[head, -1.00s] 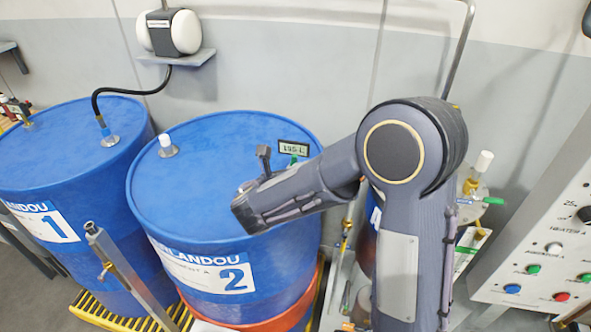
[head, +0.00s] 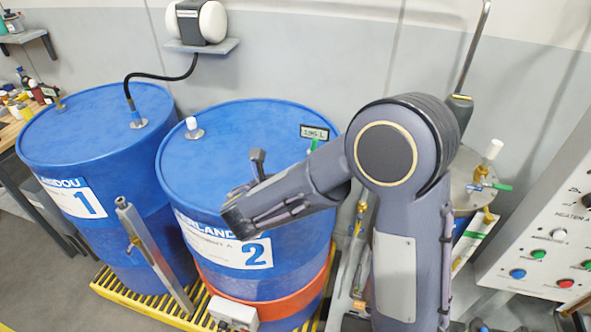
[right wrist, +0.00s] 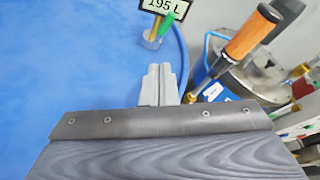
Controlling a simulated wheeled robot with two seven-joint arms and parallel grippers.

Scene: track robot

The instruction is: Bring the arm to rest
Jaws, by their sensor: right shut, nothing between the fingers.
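My right arm (head: 405,215) rises from the bottom and bends left at the elbow, its forearm in front of blue drum 2 (head: 215,160). My right gripper (head: 257,157) is small in the head view, its fingers pointing away over the drum's lid. In the right wrist view the grey fingers (right wrist: 159,82) are together and empty, with the blue lid (right wrist: 70,60) behind them. I cannot tell the exact gap between gripper and lid. My left gripper is in neither view.
Blue drum 1 (head: 105,130) stands at left. A 195 L display (head: 314,132) is on drum 2's lid. A metal post (head: 150,255) leans in front. At right are a steel vessel (head: 462,190) and a control panel (head: 545,240). Yellow grating (head: 115,288) lies below.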

